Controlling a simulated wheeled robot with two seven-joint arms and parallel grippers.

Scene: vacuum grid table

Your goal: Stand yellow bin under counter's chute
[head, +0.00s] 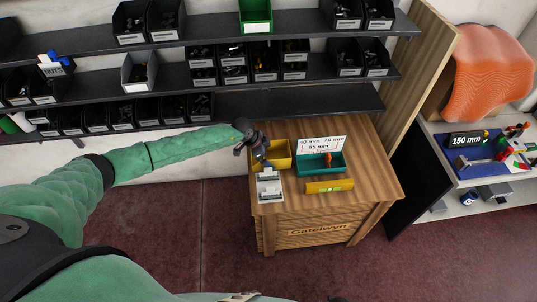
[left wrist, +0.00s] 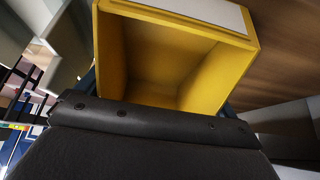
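The yellow bin (head: 280,161) is at the back left of the wooden table's top. In the left wrist view the yellow bin (left wrist: 205,75) is very close, and its open, empty inside faces the camera. A pale device (head: 269,187), perhaps the counter, stands just in front of the bin; I cannot make out its chute. My left gripper (head: 258,149) is at the bin's left end, overlapping it. In the left wrist view narrow blue parts show beside the bin, but the dark gripper body hides the fingertips, so grip is unclear. My right gripper is out of view.
On the wooden table (head: 375,180) are a teal bin (head: 311,169), a white sign (head: 321,145) and a yellow level-like bar (head: 329,186). Dark shelves (head: 225,78) with several small bins run behind. A side bench (head: 470,208) stands at the right. The table's right side is clear.

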